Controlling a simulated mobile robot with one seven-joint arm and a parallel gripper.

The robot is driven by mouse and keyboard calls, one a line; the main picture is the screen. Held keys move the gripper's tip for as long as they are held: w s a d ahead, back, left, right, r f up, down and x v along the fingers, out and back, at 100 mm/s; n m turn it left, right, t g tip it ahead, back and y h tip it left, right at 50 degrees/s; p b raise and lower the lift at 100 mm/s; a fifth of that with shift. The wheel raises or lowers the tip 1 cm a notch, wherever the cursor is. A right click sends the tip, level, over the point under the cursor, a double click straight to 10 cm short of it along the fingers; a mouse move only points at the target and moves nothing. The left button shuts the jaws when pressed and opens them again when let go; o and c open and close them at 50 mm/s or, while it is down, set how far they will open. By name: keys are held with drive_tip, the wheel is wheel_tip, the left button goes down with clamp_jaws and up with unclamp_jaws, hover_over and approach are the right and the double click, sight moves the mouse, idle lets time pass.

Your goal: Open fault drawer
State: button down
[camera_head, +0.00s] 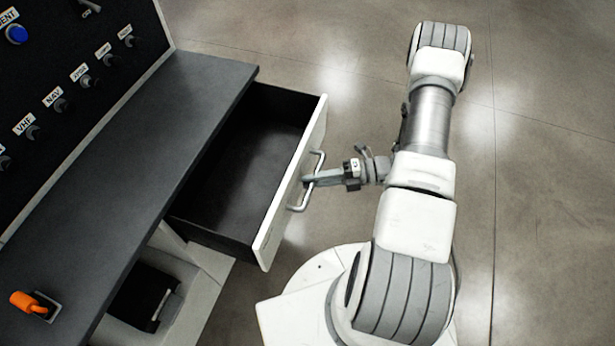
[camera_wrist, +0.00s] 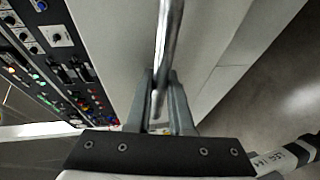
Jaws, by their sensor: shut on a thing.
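The drawer (camera_head: 262,150) stands pulled out from under the dark worktop in the head view, and its dark inside looks empty. Its white front carries a metal bar handle (camera_head: 318,165). My gripper (camera_head: 309,179) is shut on this handle, reaching it from the right. In the wrist view the handle (camera_wrist: 168,40) runs down between the two fingers of my gripper (camera_wrist: 160,100). The pale drawer front (camera_wrist: 115,45) lies just beyond the fingers.
A dark worktop (camera_head: 160,150) runs along the left, with an orange lever (camera_head: 28,302) at its near end. A black panel with labelled knobs (camera_head: 75,85) stands behind it. An open dark compartment (camera_head: 143,297) lies below. The floor (camera_head: 550,180) at right is clear.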

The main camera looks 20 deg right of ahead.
drive_tip(key=c, duration=1.1)
unclamp_jaws()
drive_tip(key=p+v, duration=0.1)
drive_tip(key=v, duration=1.6)
drive_tip(key=shift+d+r, duration=0.1)
drive_tip(key=shift+d, duration=0.15)
